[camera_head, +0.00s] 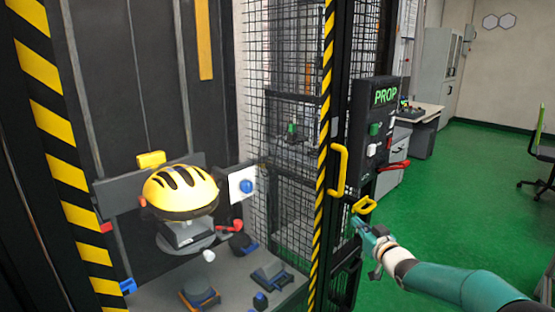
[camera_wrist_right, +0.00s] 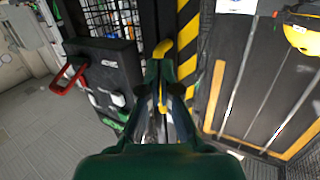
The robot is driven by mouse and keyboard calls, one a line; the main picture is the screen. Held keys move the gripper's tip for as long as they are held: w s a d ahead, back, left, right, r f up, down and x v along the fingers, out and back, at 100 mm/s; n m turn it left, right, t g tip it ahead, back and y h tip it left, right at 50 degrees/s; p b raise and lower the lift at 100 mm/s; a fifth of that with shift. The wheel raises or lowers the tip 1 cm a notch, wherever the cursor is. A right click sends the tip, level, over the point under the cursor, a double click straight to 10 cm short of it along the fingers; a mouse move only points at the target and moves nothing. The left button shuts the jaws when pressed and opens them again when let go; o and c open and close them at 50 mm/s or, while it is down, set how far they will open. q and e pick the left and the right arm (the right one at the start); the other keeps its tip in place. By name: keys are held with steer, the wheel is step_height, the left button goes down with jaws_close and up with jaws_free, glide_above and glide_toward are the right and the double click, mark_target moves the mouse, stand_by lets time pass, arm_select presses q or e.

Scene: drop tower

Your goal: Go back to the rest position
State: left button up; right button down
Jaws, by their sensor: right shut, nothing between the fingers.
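My right gripper (camera_head: 362,232) comes in from the lower right in the head view. Its fingers are shut with nothing between them. It is just below a small yellow handle (camera_head: 364,205) and to the right of the tall yellow door handle (camera_head: 340,170). In the right wrist view the fingers (camera_wrist_right: 163,92) point at a yellow handle (camera_wrist_right: 162,50) on the door frame. I cannot tell whether they touch it. My left gripper is in neither view.
A mesh door (camera_head: 280,110) with a striped edge stands left of the gripper. A black control box (camera_head: 378,125) marked PROP, with red levers, stands close above it. Inside the tower is a yellow helmet (camera_head: 180,192). Green floor (camera_head: 455,200) is open at right.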

steer(key=s+a+f+m+g+p, duration=0.2)
steer(key=s+a+f+g, duration=0.25)
steer(key=s+f, duration=0.6)
steer(key=s+a+f+m+g+p, duration=0.1)
steer(key=s+a+f+g+p, duration=0.15)
steer(key=s+a+f, duration=0.75)
steer(key=s+f+g, duration=0.4)
steer(key=s+f, duration=0.1)
steer(key=s, duration=0.8)
steer(key=s+f+m+g, duration=0.1)
steer(key=s+f+g, duration=0.4)
steer(key=s, duration=0.8)
steer(key=shift+s+f, duration=0.2)
steer(key=shift+f, duration=0.2)
steer(key=shift+a, duration=0.1)
